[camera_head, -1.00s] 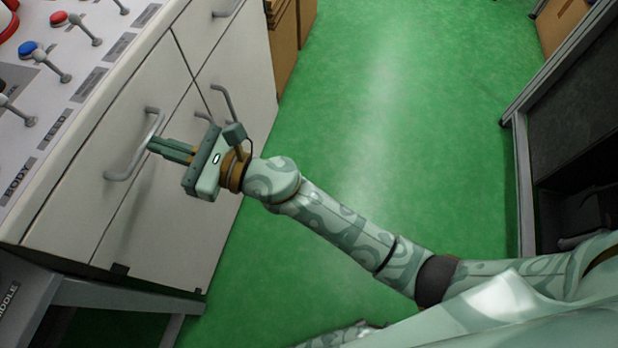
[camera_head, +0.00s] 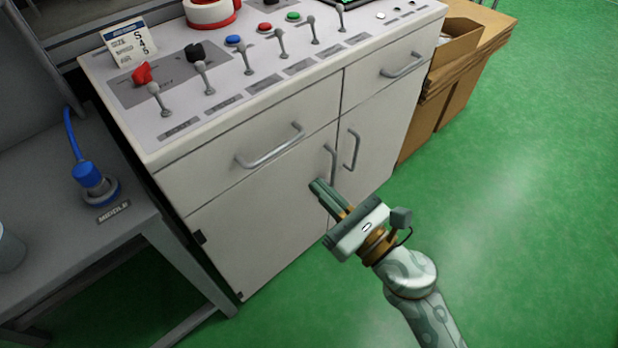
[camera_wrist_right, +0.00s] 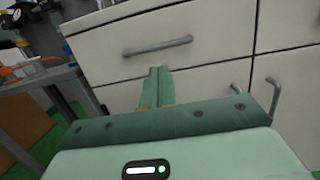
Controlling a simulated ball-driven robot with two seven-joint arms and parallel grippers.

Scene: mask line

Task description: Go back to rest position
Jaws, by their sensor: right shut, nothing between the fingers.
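My right gripper (camera_head: 318,187) is in the lower middle of the head view, in front of the white cabinet (camera_head: 255,215). Its two green fingers are together with nothing between them. The fingertips point at the cabinet front, below the left drawer handle (camera_head: 270,148) and close to the door handles (camera_head: 353,150). In the right wrist view the shut fingers (camera_wrist_right: 156,90) lie below the drawer handle (camera_wrist_right: 157,46), apart from it. The drawers and doors look closed. My left gripper does not show.
The cabinet top carries a row of levers, coloured buttons and a red and white ring (camera_head: 212,12). A grey table (camera_head: 60,215) with a blue plug (camera_head: 92,180) stands at the left. Cardboard boxes (camera_head: 455,75) stand beyond the cabinet. Green floor (camera_head: 530,200) is free at the right.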

